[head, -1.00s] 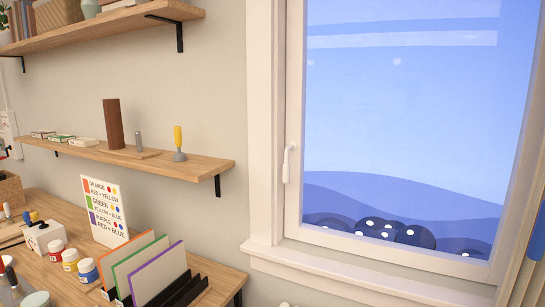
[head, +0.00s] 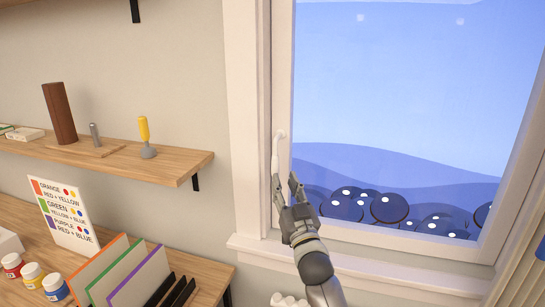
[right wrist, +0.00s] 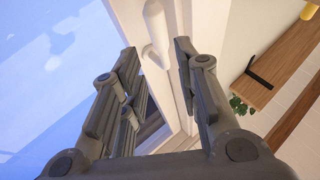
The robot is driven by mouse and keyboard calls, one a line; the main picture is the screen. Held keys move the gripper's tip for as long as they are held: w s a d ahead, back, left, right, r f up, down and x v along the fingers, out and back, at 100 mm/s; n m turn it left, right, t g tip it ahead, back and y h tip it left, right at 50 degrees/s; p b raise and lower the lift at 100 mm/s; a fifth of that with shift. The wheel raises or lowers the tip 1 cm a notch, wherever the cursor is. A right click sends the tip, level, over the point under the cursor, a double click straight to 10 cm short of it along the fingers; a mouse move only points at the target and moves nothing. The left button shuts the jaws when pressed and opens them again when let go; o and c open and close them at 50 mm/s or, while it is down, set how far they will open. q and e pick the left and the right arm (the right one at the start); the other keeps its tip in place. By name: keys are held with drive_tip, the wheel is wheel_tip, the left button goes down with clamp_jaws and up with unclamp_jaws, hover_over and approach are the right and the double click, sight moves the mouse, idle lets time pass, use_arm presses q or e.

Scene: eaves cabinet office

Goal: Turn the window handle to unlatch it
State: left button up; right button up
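The white window handle (head: 276,152) is on the left side of the window frame (head: 284,75) and points down from its pivot. My right gripper (head: 284,178) is just below and in front of the handle, with its two fingers apart. In the right wrist view the handle (right wrist: 155,28) shows between and beyond the open fingertips (right wrist: 156,48). I cannot tell whether the fingers touch it. The window looks shut. My left gripper is not in view.
The window sill (head: 350,268) runs below the gripper. Left of the window, a wooden shelf (head: 180,165) holds a yellow-handled tool (head: 144,130) and a brown block. Below it a desk (head: 25,225) carries paint jars, a colour chart and a file rack (head: 178,298).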

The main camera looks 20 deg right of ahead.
sight(276, 163)
drive_tip(key=p+x, duration=0.1)
drive_tip(key=x, duration=0.6)
drive_tip(key=shift+w+p, duration=0.3)
drive_tip(key=shift+p, duration=0.1)
drive_tip(key=shift+x, duration=1)
drive_tip(key=shift+c, duration=0.5)
clamp_jaws()
